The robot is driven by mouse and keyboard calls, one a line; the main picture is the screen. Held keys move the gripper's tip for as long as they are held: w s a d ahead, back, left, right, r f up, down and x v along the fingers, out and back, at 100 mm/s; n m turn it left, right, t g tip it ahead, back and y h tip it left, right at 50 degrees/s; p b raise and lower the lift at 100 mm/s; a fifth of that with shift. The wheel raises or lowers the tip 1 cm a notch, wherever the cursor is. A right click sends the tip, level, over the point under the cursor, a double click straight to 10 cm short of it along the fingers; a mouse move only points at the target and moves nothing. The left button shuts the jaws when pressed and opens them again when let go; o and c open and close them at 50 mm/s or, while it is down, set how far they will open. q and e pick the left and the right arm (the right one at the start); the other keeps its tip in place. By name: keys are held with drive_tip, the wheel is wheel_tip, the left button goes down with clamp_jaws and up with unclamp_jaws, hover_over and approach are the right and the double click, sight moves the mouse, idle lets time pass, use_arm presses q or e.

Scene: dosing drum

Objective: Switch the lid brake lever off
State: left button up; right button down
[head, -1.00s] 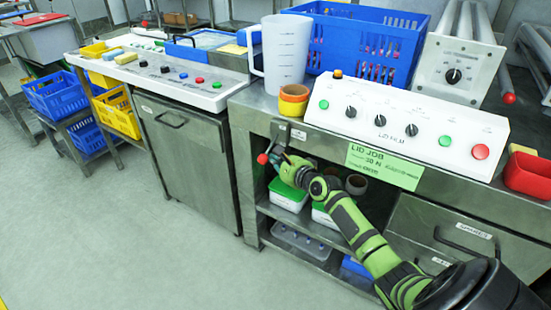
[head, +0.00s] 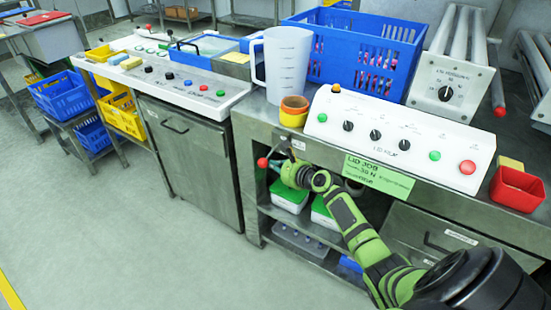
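A small lever with a red ball knob (head: 262,162) sticks out from the front edge of the steel bench, below the orange and yellow rings; I take it for the lid brake lever. My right gripper (head: 278,163), on a green and black arm from the lower right, is just right of the knob, at or very near the lever. Its fingers are small and partly hidden, so I cannot tell whether they touch the lever or are closed. My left gripper is out of view.
A white control panel (head: 400,143) with knobs and buttons stands on the bench above the arm. A green label (head: 378,177) hangs on the bench front. Green-lidded tubs (head: 290,196) sit on the shelf below. The floor (head: 140,240) at left is clear.

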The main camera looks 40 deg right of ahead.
use_arm(q)
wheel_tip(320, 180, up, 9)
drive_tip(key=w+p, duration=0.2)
drive_tip(key=p, duration=0.5)
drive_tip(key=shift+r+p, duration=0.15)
drive_tip(key=shift+p, duration=0.15)
use_arm(e)
drive_tip(key=shift+a+r+m+g+y, duration=0.1)
drive_tip(key=shift+r+m+g+y, duration=0.4)
drive_tip(key=shift+r+m, duration=0.55)
drive_tip(key=shift+a+r+m+g+y, duration=0.1)
drive_tip(key=shift+r+m+g+y, duration=0.2)
drive_tip(key=shift+r+m+y, duration=0.75)
drive_tip(key=shift+d+r+n+h, duration=0.1)
drive_tip(key=shift+r+n+h, duration=0.2)
drive_tip(key=shift+h, duration=0.05)
